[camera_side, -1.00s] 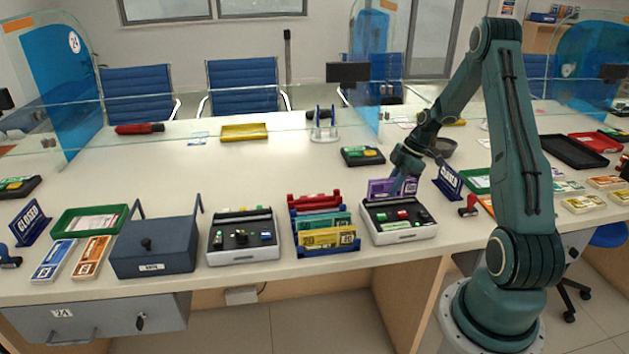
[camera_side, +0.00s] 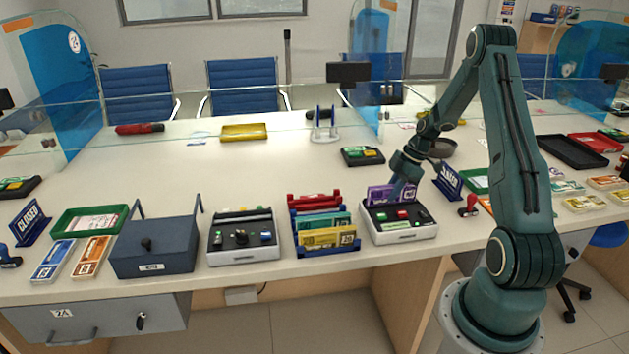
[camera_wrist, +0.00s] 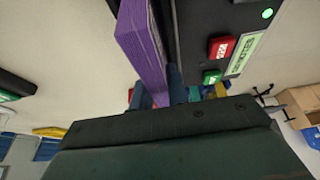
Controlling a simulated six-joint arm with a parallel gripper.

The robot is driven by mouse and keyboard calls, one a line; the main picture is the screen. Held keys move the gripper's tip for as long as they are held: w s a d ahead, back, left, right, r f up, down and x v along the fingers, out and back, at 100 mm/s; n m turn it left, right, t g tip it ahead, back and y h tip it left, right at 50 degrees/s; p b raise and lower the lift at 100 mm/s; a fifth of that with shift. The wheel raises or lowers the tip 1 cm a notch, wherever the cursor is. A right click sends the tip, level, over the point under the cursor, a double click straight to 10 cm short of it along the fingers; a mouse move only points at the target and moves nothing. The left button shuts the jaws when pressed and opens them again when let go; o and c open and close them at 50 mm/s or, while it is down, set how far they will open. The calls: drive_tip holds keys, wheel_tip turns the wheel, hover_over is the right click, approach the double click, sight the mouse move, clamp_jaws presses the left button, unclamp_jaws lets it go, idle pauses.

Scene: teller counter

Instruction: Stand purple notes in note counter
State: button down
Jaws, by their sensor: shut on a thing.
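The purple notes (camera_side: 380,194) are a banded bundle standing on edge at the back of the right-hand note counter (camera_side: 405,236), a white and black machine with red and green buttons. My gripper (camera_side: 400,187) is shut on the purple notes from above and to the right. In the wrist view the purple notes (camera_wrist: 138,42) run between my gripper's fingers (camera_wrist: 160,92), beside the note counter's dark face (camera_wrist: 196,20) with its green light. The notes' lower edge is hidden behind the machine, so I cannot tell whether they rest in its slot.
A blue rack (camera_side: 296,228) with red, green and yellow notes stands just left of the note counter. A similar white machine (camera_side: 245,256) and a grey box (camera_side: 150,248) stand further left. A blue sign (camera_side: 448,181) and red stamp (camera_side: 468,206) stand right. The counter behind is mostly clear.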

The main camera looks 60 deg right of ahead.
drive_tip(key=c, duration=1.3)
unclamp_jaws()
drive_tip(key=shift+r, duration=0.1)
drive_tip(key=shift+r, duration=3.4)
